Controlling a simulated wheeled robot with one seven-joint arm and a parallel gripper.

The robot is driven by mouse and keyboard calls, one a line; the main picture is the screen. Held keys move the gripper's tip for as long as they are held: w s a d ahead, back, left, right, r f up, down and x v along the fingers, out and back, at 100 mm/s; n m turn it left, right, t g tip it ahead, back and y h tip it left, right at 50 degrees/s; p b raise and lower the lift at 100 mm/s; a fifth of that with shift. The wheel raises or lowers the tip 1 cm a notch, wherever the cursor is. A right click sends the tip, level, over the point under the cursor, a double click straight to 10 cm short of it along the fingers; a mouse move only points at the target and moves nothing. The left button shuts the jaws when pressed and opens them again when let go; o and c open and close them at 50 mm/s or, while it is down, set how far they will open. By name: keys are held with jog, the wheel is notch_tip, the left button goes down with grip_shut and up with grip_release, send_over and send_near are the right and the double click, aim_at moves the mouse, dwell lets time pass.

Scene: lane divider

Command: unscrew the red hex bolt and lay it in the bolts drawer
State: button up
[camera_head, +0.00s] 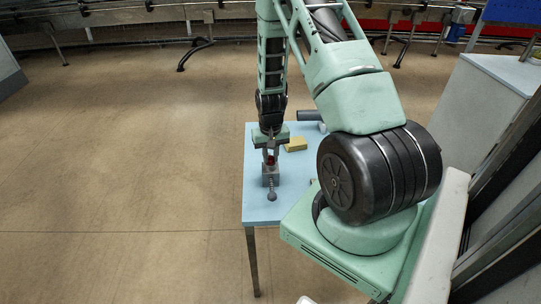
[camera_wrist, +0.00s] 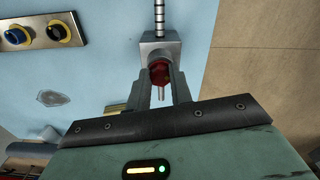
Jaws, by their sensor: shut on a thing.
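The red hex bolt (camera_wrist: 160,72) is at a grey metal block (camera_wrist: 158,47) on the light blue table, between my fingers in the wrist view. My gripper (camera_wrist: 160,78) is shut on the bolt, one finger on each side of it. In the head view my gripper (camera_head: 271,148) points down over the table, and a little of the red bolt (camera_head: 270,160) shows just above the block (camera_head: 270,174). How far the bolt sits in the block is hidden. I cannot make out a bolts drawer in either view.
The light blue table (camera_head: 257,210) also carries a yellow block (camera_head: 296,144) and a grey cylinder (camera_head: 308,115). A threaded rod (camera_wrist: 159,18) extends from the grey block. A metal panel with blue and yellow-ringed knobs (camera_wrist: 35,37) lies to its left. Open floor surrounds the table's left side.

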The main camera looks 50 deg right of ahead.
jog(key=shift+s+n, duration=0.1)
jog(key=shift+n, duration=1.6)
jog(key=shift+n, duration=0.9)
jog(key=shift+d+n, duration=0.1)
jog(key=shift+n, duration=0.8)
jog(key=shift+n+p, duration=0.45)
jog(key=shift+n, duration=1.25)
jog(key=o, duration=0.5)
